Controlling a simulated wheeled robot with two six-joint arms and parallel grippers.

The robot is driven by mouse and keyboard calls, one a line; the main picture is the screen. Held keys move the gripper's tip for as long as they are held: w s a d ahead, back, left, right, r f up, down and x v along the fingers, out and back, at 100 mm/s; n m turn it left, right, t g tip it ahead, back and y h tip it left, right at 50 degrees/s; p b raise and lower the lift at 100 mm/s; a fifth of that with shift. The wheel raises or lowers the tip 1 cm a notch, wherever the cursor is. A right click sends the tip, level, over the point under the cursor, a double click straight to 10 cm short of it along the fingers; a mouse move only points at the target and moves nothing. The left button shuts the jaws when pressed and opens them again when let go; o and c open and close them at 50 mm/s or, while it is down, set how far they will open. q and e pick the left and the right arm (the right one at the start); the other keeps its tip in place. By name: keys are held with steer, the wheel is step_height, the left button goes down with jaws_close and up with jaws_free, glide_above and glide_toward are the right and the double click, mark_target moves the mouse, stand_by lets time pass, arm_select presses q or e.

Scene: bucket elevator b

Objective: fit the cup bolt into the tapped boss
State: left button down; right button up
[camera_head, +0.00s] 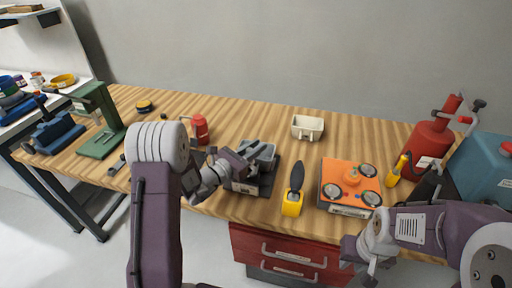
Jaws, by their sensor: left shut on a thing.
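My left gripper (238,166) is at the near middle of the bench, against the left side of a dark grey vise-like block (266,158). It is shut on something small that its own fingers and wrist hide. I cannot make out the cup bolt or the tapped boss. An orange block (343,195) with round metal discs and a raised orange centre lies to the right. My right gripper (362,262) hangs in front of the bench edge at the lower right, away from these things. Its fingers are too small and turned to tell their opening.
A green press (100,122) and red can (200,129) are left; a red extinguisher (428,143) and blue container (487,166) are right.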

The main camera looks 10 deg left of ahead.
arm_select(q)
steer(key=shift+b, duration=0.5)
stand_by(1.2)
steer(key=shift+f+b, duration=1.85)
steer(key=shift+f, duration=0.05)
steer(key=c, duration=1.2)
jaws_free()
steer(key=v, duration=0.9)
steer(key=shift+s+b, duration=0.1)
steer(key=shift+b, duration=0.2)
